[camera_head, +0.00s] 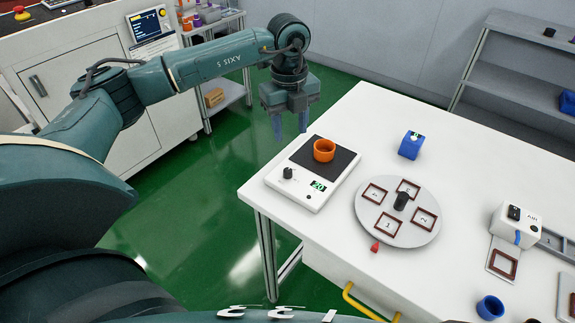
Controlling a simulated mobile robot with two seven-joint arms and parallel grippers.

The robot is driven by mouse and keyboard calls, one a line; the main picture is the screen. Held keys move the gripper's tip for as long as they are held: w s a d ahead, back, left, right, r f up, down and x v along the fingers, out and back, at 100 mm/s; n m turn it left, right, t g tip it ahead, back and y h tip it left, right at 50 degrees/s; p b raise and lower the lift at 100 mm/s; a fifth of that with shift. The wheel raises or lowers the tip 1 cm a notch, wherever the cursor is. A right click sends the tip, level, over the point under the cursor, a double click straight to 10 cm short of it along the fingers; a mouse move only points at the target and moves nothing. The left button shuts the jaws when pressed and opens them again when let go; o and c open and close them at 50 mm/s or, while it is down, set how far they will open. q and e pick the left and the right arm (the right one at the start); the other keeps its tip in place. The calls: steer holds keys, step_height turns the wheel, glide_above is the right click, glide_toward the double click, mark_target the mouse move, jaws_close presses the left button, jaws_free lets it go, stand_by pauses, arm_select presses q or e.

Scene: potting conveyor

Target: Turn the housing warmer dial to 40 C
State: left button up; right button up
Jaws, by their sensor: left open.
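The housing warmer (299,199) is a white box with a dark top plate, at the left corner of the white table. Its black dial (288,173) is on the front left of the box. A small green display (318,186) beside the dial seems to read 20. An orange ring-shaped housing (324,150) sits on the dark plate. My left gripper (290,122) is open and empty, pointing down over the floor, beyond the table's left edge and apart from the warmer. My right gripper is not in view.
A round turntable (404,237) with numbered frames stands right of the warmer, with a red pointer (375,247). A blue block (411,145) and a blue cup (490,307) are on the table (349,110). A white device (515,222) is at right. Grey shelves (520,80) stand behind.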

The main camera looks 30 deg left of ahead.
mark_target(287, 170)
arm_select(q)
steer(key=f, duration=0.4)
steer(key=f+p, duration=0.1)
steer(key=f, duration=0.3)
steer(key=f+p, duration=0.1)
steer(key=f, duration=0.3)
steer(key=shift+a+f, duration=0.4)
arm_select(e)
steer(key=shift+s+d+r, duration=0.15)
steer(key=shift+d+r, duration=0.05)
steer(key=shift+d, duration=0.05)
arm_select(q)
jaws_close()
